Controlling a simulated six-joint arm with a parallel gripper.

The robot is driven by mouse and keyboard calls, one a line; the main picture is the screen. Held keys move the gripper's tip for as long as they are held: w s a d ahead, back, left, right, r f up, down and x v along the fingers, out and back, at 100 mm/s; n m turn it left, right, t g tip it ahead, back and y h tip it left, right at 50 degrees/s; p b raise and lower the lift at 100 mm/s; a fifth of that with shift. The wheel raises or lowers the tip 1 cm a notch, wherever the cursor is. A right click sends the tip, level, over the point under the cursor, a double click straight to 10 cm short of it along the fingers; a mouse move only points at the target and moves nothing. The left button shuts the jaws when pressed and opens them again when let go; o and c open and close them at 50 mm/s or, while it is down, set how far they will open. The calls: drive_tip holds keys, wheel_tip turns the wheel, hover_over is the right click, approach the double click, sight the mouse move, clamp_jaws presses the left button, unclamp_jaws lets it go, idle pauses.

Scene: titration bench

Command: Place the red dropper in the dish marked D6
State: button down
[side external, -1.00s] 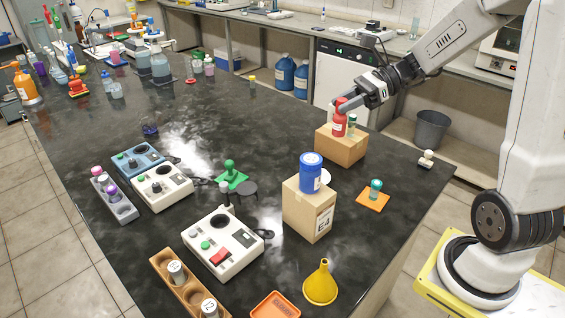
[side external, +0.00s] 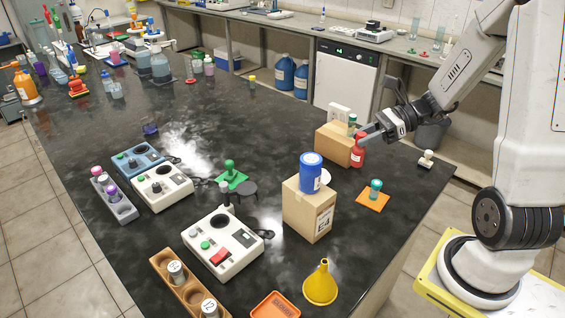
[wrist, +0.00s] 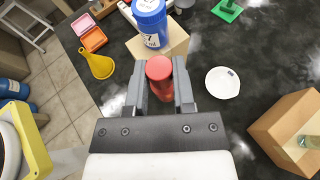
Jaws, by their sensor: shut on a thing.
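The red dropper (side external: 358,152) is a small red bottle with a pale label, held upright beside the right side of a cardboard box. My gripper (side external: 366,135) is shut on its upper part. In the wrist view the dropper (wrist: 160,72) is between the two fingers of my gripper (wrist: 160,88). A white round dish (wrist: 222,82) lies on the black bench to the right of the dropper there, apart from it; its small dark mark is too small to read. In the side view the dish (side external: 325,177) is partly hidden behind a blue jar.
The cardboard box (side external: 337,146) bears a small green-capped vial (side external: 352,121). The blue jar (side external: 311,172) stands on another box (side external: 309,212) close to the dish. A teal-capped vial (side external: 375,187) stands on an orange pad (side external: 372,203). A yellow funnel (side external: 320,286) is in front.

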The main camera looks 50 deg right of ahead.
sight(363, 148)
drive_tip(key=shift+f, duration=1.55)
drive_tip(key=shift+w, duration=0.1)
drive_tip(key=w+d+f, duration=0.3)
drive_tip(key=w+f, duration=0.6)
drive_tip(key=w, duration=0.4)
drive_tip(key=shift+d+f, duration=0.2)
drive_tip(key=shift+d, duration=0.05)
drive_tip(key=shift+w+f, duration=0.2)
drive_tip(key=shift+f, duration=1.6)
